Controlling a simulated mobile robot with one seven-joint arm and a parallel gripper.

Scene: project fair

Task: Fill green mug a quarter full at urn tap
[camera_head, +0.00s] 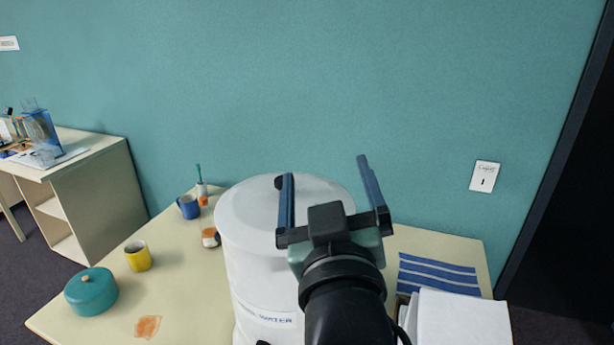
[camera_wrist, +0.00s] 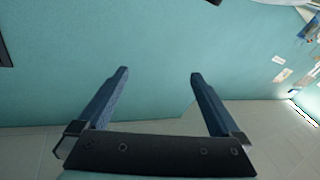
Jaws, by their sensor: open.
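The urn (camera_head: 262,255) is a large white cylinder with a lid and a label on its front that reads partly "WATER". It stands on the table, and its lower part is cut off by the picture edge. Its tap cannot be made out clearly. My gripper (camera_head: 325,178) is raised in front of the urn's right side and partly covers it. Its two blue fingers are wide apart with nothing between them; the wrist view (camera_wrist: 159,76) also shows this. No green mug can be seen in either view.
On the cream table (camera_head: 185,260) stand a yellow mug (camera_head: 138,257), a blue mug (camera_head: 188,207) and a teal lidded pot (camera_head: 91,291). An orange-brown stain (camera_head: 148,326) lies at the front. A striped blue cloth (camera_head: 436,272) and white box-like thing (camera_head: 462,318) are at right.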

